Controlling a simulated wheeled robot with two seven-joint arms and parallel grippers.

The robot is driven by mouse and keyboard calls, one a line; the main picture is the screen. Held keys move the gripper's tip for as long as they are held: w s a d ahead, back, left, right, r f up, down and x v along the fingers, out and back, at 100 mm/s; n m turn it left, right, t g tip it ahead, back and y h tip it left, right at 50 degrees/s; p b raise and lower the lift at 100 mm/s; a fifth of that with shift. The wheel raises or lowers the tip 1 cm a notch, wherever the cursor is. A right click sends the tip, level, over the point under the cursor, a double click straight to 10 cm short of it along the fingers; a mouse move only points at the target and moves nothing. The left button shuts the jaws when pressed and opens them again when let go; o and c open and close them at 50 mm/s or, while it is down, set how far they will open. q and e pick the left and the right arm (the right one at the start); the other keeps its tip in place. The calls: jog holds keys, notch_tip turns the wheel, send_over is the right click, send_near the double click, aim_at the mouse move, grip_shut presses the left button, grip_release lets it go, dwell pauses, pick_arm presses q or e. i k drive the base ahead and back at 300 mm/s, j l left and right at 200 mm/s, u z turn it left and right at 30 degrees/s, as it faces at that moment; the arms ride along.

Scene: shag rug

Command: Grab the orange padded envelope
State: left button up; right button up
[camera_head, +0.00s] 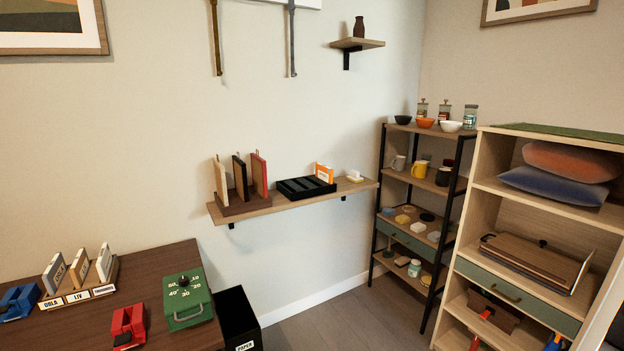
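A small orange item with a white panel (325,172) stands upright at the right rear of a black slotted tray (306,188) on the wall shelf. It may be the orange padded envelope, but it is too small to be sure. I cannot tell whether it stands in the tray or behind it. Left of the tray, a wooden rack (243,206) holds a beige, a black and a red flat upright item (259,173). Neither of my grippers is in view.
A dark desk (75,327) at lower left bears a green box (187,299), a labelled sorter and red and blue items. A black bin (237,318) stands beside it. Shelving units (485,185) fill the right. Floor (365,318) between is clear.

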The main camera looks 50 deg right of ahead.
aim_at(325, 173)
jog(key=z, duration=1.85)
jog(key=i+l, duration=0.1)
jog(key=i, duration=0.1)
